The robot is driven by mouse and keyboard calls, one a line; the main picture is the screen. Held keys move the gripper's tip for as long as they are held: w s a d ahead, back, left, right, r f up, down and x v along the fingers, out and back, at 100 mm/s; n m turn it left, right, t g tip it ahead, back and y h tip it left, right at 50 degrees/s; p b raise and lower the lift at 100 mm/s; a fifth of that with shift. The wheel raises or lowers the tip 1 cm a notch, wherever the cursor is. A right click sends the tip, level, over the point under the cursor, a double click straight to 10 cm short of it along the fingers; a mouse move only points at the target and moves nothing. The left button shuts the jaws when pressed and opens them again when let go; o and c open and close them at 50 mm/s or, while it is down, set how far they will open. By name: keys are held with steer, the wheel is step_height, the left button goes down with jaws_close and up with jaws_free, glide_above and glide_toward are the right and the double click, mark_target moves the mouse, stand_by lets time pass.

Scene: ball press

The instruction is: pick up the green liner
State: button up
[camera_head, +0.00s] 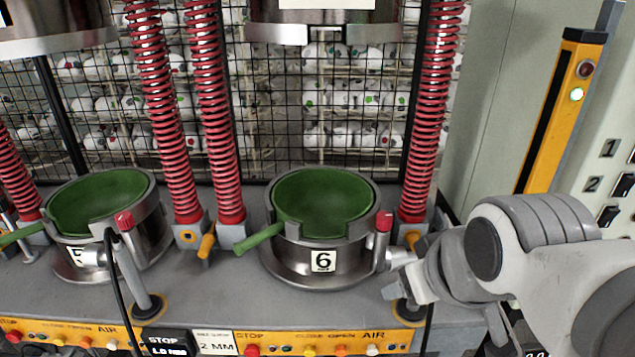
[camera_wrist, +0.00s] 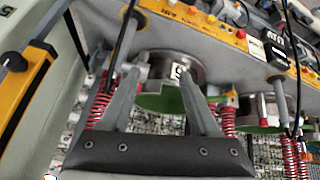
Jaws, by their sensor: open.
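A green liner (camera_head: 322,203) sits as a bowl inside the round metal mould marked 6 (camera_head: 325,262). Its green handle (camera_head: 259,237) sticks out to the left through a notch in the rim. A second green liner (camera_head: 100,201) sits in the mould at the left. My gripper (camera_head: 396,276) is just right of mould 6, level with its side. In the wrist view, which is upside down, my gripper (camera_wrist: 158,80) has its two fingers apart, with mould 6 (camera_wrist: 172,66) and part of its green liner (camera_wrist: 163,101) beyond them. I see nothing between the fingers.
Red springs (camera_head: 432,110) stand beside the moulds, and a metal upper press part (camera_head: 325,27) hangs above mould 6. A red-capped post (camera_head: 383,222) stands at the mould's right rim. A control strip (camera_head: 300,343) runs along the front. A yellow post (camera_head: 560,110) stands at right.

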steer(key=w+a+f+n+t+y+b, duration=0.1)
steer(key=w+a+f+n+t+b, duration=0.1)
steer(key=w+a+f+n+b, duration=0.3)
steer(key=n+t+y+b, duration=0.4)
steer(key=n+y+b, duration=0.4)
steer(key=n, duration=0.8)
glide_toward(254, 244)
steer(key=shift+n+h, duration=0.4)
steer(key=shift+n, duration=0.1)
steer(key=p+x, duration=0.8)
steer(key=shift+s+a+r, duration=0.1)
steer(key=shift+a+r, duration=0.1)
steer(key=shift+r, duration=0.05)
steer(key=x, duration=0.6)
steer(key=shift+w, duration=0.25)
steer(key=shift+d, duration=0.15)
steer(key=shift+c, duration=0.2)
